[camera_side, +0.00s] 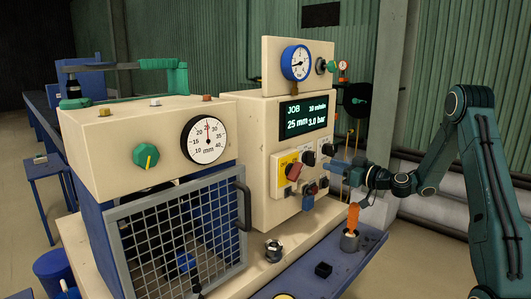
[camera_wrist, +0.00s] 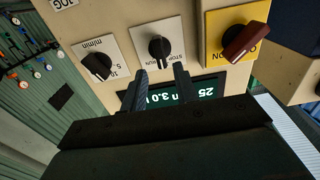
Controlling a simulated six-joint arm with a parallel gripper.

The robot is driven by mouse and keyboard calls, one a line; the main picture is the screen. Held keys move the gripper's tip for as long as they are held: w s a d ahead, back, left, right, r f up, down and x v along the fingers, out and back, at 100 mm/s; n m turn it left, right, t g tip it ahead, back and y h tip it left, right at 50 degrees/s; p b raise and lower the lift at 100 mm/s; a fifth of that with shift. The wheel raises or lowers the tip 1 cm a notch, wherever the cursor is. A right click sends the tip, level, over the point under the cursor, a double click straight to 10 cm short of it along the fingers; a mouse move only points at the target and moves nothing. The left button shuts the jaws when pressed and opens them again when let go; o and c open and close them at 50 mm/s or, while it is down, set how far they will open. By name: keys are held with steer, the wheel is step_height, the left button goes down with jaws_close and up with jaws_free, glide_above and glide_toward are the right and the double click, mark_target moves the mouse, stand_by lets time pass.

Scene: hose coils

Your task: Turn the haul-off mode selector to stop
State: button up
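The mode selector is a black knob (camera_wrist: 159,48) on a white plate marked STOP and RUN, in the upper middle of the wrist view, which shows the panel upside down. In the side view it is a small black knob (camera_side: 308,158) on the cream control box. I cannot tell for sure which word its handle points to. My gripper (camera_wrist: 161,70) is open and empty, its two dark fingers spread to either side of the line to the knob, and seems just short of it. In the side view my gripper (camera_side: 335,171) is right of the selector, in front of the panel.
A red handle (camera_wrist: 245,42) on a yellow plate and a black speed knob (camera_wrist: 97,65) flank the selector closely. The lit display (camera_wrist: 195,94) is near the fingers.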

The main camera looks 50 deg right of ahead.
mark_target(310, 158)
steer(key=shift+w, duration=2.85)
steer(key=shift+w, duration=0.15)
jaws_close()
